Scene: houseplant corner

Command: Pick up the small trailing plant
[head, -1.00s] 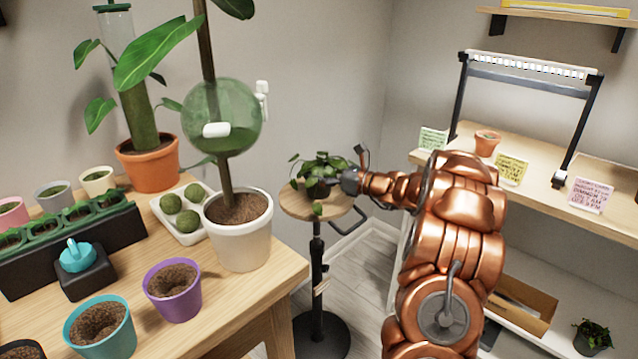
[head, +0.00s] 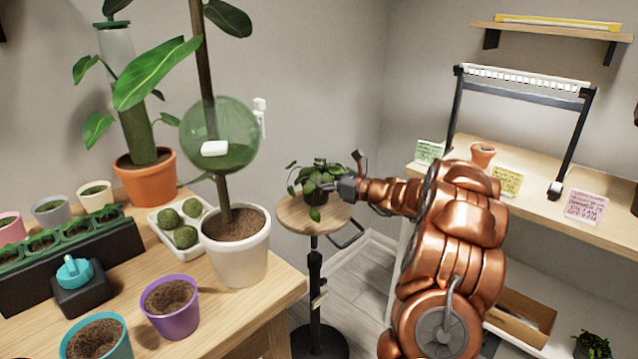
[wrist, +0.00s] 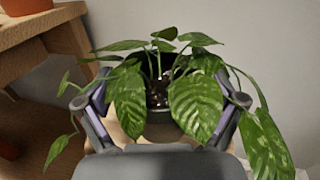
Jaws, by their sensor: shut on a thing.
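The small trailing plant (head: 314,183) has green leaves hanging over a dark pot. It is at the round wooden top of a stand (head: 300,218) in the head view; whether the pot touches that top I cannot tell. In the wrist view the plant (wrist: 197,105) fills the middle, with its dark pot (wrist: 160,131) between the fingers. My gripper (head: 335,188) reaches in from the right and is shut on the pot. In the wrist view, leaves partly cover the fingers of my gripper (wrist: 160,108).
A wooden table (head: 250,299) on the left holds a white pot (head: 238,258), a purple pot (head: 171,313) and several other plants. A shelf unit (head: 540,203) with a small terracotta pot (head: 482,155) and note cards stands on the right. A dark plant (head: 593,345) sits low at right.

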